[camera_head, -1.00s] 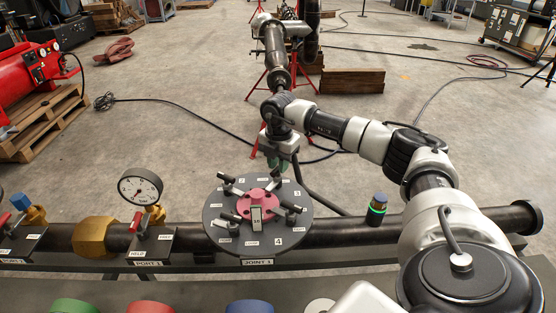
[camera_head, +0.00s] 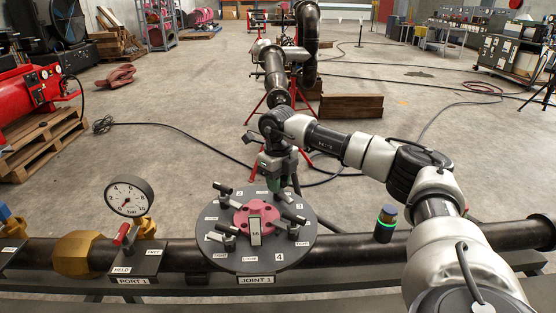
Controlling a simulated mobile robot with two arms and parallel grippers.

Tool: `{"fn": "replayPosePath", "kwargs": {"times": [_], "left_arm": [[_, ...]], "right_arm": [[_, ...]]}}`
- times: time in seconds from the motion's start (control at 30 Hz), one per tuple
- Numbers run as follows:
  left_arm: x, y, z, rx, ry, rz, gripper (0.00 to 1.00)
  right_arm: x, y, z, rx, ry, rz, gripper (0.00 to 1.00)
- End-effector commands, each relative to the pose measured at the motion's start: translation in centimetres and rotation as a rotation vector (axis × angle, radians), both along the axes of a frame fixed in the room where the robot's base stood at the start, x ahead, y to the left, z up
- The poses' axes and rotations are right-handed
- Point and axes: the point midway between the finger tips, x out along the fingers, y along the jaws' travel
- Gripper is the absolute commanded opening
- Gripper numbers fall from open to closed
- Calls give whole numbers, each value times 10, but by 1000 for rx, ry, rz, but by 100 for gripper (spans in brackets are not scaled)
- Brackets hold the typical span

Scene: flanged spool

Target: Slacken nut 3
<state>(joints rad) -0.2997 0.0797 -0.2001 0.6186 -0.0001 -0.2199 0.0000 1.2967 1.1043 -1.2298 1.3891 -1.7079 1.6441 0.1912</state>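The round dark plate (camera_head: 285,255) of joint 1 stands on the pipe in the lower middle of the head view. It carries a pink centre piece (camera_head: 262,210), a small upright tag (camera_head: 255,233) and several nuts with dark bar handles. The label 3 (camera_head: 299,206) is at its right side, with a handled nut (camera_head: 294,218) just below it. My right gripper (camera_head: 273,183) points down over the plate's back edge, between labels 2 and 3. My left gripper is out of view.
A pressure gauge (camera_head: 130,196) with a red-handled valve stands left of the plate at port 1. A dark cylinder with a green glowing ring (camera_head: 385,222) stands right of the plate. The pipe (camera_head: 345,247) runs across the front.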

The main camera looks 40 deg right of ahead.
Motion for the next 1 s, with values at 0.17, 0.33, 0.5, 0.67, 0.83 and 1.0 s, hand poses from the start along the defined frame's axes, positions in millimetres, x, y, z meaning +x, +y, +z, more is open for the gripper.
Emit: {"fn": "replayPosePath", "kwargs": {"times": [0.17, 0.33, 0.5, 0.67, 0.83, 1.0], "left_arm": [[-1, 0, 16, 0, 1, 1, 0], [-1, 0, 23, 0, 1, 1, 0], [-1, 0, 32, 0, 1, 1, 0], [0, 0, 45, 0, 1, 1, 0], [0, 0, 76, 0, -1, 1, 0], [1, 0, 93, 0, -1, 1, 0]], "right_arm": [[1, 0, 5, 1, -2, 246, 24], [1, 0, 4, 2, -2, 452, 24], [1, 0, 5, 2, -2, 541, 24], [1, 1, 5, 2, -2, 344, 24], [1, 0, 42, 1, -3, 333, 24], [1, 0, 64, 1, -3, 333, 24]]}}
